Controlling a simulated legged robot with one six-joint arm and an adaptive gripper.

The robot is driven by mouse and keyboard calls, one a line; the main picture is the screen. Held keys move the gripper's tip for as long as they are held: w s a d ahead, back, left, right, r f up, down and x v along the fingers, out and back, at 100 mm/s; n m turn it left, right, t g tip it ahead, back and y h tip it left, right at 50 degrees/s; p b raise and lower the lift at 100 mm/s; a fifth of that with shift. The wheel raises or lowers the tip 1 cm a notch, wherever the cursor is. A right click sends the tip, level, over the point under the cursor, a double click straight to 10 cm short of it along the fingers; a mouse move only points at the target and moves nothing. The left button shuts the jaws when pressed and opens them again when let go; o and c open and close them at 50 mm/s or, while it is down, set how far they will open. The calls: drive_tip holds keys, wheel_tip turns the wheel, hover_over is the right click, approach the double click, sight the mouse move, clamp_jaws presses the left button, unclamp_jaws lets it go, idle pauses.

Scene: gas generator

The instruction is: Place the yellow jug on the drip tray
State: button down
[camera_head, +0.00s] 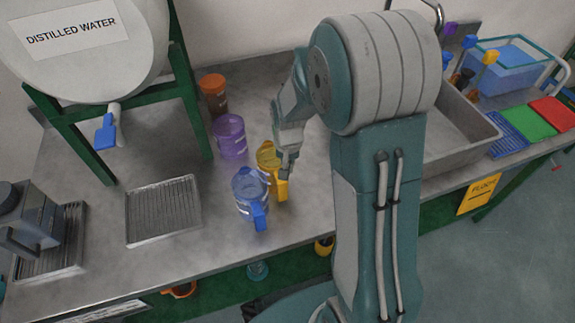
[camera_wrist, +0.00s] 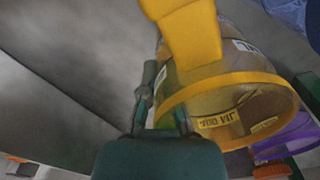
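The yellow jug (camera_head: 268,158) stands on the metal counter, behind and right of the blue jug (camera_head: 249,190). Its handle (camera_head: 281,189) points toward the front. The drip tray (camera_head: 163,211), a flat ribbed metal tray, lies empty on the counter left of the jugs. My gripper (camera_head: 288,165) is tilted down at the right side of the yellow jug, near its rim and handle. In the wrist view the yellow jug (camera_wrist: 235,95) fills the right side, close to my gripper (camera_wrist: 163,105). The fingers look apart; I cannot tell whether they touch the jug.
A distilled water tank (camera_head: 85,45) with a blue tap (camera_head: 106,131) is on a green stand. A sink (camera_head: 460,135) is right. Counter between the tray and jugs is clear.

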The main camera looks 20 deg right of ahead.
drive_tip(key=c, duration=0.8)
unclamp_jaws()
drive_tip(key=shift+d, duration=0.1)
